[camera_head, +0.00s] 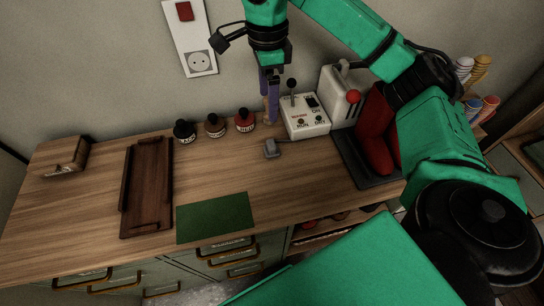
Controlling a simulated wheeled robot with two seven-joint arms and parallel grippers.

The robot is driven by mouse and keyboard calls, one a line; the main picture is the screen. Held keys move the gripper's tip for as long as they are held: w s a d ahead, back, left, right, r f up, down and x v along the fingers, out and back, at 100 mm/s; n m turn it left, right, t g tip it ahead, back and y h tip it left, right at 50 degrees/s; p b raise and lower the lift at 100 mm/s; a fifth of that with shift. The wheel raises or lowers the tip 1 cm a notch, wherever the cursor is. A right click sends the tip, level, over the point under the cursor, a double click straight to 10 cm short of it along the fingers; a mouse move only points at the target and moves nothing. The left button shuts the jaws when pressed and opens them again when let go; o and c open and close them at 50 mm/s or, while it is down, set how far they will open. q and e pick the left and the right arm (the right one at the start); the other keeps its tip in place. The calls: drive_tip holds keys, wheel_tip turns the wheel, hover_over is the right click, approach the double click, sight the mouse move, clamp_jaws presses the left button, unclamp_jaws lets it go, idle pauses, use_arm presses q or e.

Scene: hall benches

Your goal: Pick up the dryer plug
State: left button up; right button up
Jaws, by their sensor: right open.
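The dryer plug (271,149) is a small grey block lying on the wooden bench, with a short grey lead running right towards the white control box. My right gripper (270,112) points down with purple fingers, open, above and behind the plug in the picture. It appears apart from the plug, and nothing shows held. The white control box (305,120) with a lever and knobs stands just right of the fingers. The wall socket (200,63) is on a white plate under a red switch, up and left. My left gripper is out of view.
Several ink bottles (215,126) stand left of my fingers. A dark wooden tray (128,190), wooden box (62,157) and green mat (214,216) lie further left. Red boots (376,130) stand on a dark tray at right. Bench around the plug's front is clear.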

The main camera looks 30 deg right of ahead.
sight(270, 144)
drive_tip(key=f+p, duration=0.1)
drive_tip(key=f, duration=0.7)
drive_tip(key=f+p, duration=0.2)
drive_tip(key=f, duration=0.6)
drive_tip(key=shift+d+f, duration=0.2)
drive_tip(key=shift+f, duration=0.05)
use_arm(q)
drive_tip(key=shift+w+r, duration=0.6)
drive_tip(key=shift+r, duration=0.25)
use_arm(e)
drive_tip(key=shift+w+f, duration=0.1)
drive_tip(key=shift+f, duration=0.3)
drive_tip(key=c, duration=1.4)
